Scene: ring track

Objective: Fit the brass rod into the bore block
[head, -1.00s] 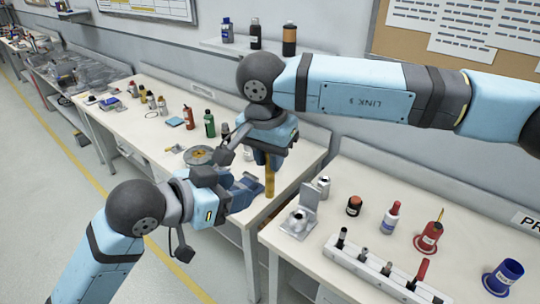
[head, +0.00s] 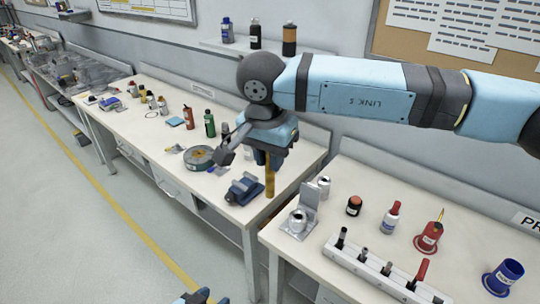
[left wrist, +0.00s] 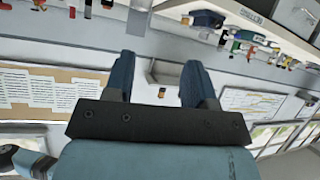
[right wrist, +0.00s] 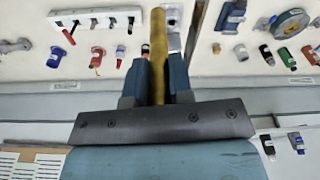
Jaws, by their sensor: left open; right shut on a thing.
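The brass rod (head: 270,178) is upright in my right gripper (head: 268,150), its lower part hanging below the fingers. In the right wrist view the rod (right wrist: 158,50) stands between the two closed fingers (right wrist: 156,85). A small dark-blue, vise-like block (head: 243,189), which I take as the bore block, sits near the right front corner of the middle bench, just left of the rod. Its bore is not clear, and I cannot tell the gap to the rod. My left gripper (left wrist: 158,80) is open and empty; only a bit of that arm shows at the head view's bottom edge.
A green tape roll (head: 199,157) and several bottles stand on the middle bench (head: 225,205). The right bench holds a metal bracket with a can (head: 297,222), a white tool rack (head: 375,268), a red spool (head: 430,238) and a blue cup (head: 502,278). A gap separates the benches.

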